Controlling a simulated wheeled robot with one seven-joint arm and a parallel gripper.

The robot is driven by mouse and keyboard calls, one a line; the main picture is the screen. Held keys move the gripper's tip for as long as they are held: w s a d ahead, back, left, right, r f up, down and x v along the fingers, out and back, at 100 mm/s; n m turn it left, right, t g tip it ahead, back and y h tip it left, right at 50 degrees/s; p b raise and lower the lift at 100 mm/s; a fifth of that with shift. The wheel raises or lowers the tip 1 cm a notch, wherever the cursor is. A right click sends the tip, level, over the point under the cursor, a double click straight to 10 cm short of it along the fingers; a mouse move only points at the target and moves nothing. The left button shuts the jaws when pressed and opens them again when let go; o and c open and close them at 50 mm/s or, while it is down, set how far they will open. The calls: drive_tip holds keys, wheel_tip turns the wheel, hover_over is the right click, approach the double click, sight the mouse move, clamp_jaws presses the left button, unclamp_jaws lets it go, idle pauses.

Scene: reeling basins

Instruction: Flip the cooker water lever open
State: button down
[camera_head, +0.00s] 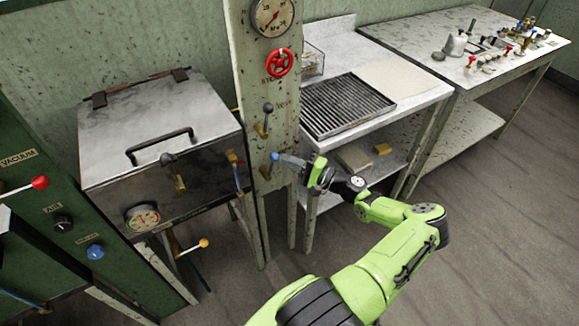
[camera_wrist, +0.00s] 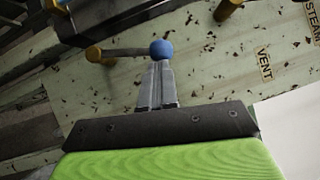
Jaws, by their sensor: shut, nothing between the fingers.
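A lever with a blue ball knob (camera_head: 274,156) is low on the upright panel (camera_head: 262,60), and I take it to be the water lever. In the wrist view the blue knob (camera_wrist: 161,49) is at the end of a thin rod running left to a brass pivot (camera_wrist: 94,54). My gripper (camera_head: 286,162) reaches the panel from the right. In the wrist view my gripper (camera_wrist: 159,68) has its fingers together and empty, with the tips right at the knob. I cannot tell whether they touch it. The label for this lever is not readable.
A dark-knobbed lever (camera_head: 267,108), a red valve wheel (camera_head: 279,62) and a gauge (camera_head: 271,16) are higher on the panel. The lidded metal cooker (camera_head: 150,115) stands left. A table with a ribbed tray (camera_head: 345,105) is on the right. VENT (camera_wrist: 264,64) and STEAM labels show on the panel.

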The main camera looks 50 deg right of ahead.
sight(277, 158)
drive_tip(key=shift+w+a+r+n+g+p, duration=0.2)
drive_tip(key=shift+a+r+n+g+p, duration=0.3)
drive_tip(key=shift+p, duration=0.4)
drive_tip(key=shift+w+a+r+n+g+p, duration=0.25)
drive_tip(key=shift+a+r+n+p, duration=0.25)
drive_tip(key=shift+a+n+p, duration=0.3)
drive_tip(key=shift+d, duration=0.1)
drive_tip(key=shift+f, duration=0.1)
